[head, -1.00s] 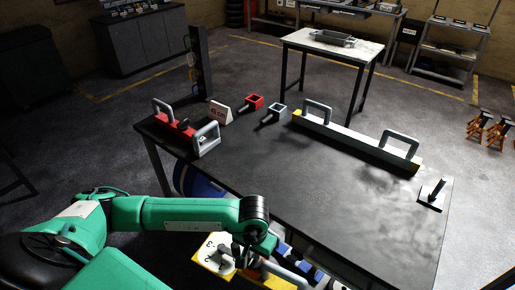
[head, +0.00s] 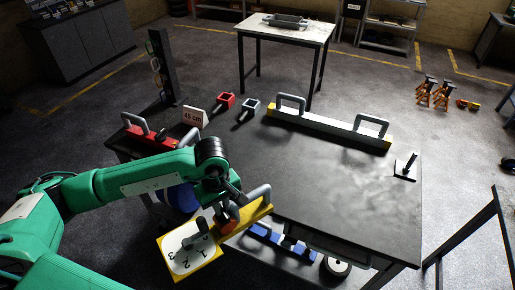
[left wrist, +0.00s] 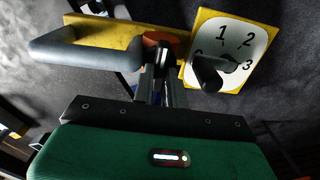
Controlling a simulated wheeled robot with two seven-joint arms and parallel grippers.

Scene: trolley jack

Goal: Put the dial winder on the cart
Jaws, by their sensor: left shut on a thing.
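The dial winder (head: 178,263) is a yellow bar with a square dial plate numbered in black, a dark crank knob and a grey loop handle. My left gripper (head: 230,212) is shut on its orange-red middle part and holds it in the air at the near edge of the dark table. In the left wrist view, the dial plate (left wrist: 208,28) is right of my gripper fingers (left wrist: 159,62), and the yellow bar runs left. I cannot tell which piece of furniture is the cart. My right gripper is not in view.
The dark table (head: 330,190) carries a long grey-and-yellow bar (head: 325,124), a red handled tool (head: 140,136), a "45 cm" sign (head: 192,117) and a small post (head: 407,166). Its middle is clear. A blue wheeled thing (head: 280,240) is below. A white-topped table (head: 290,30) stands behind.

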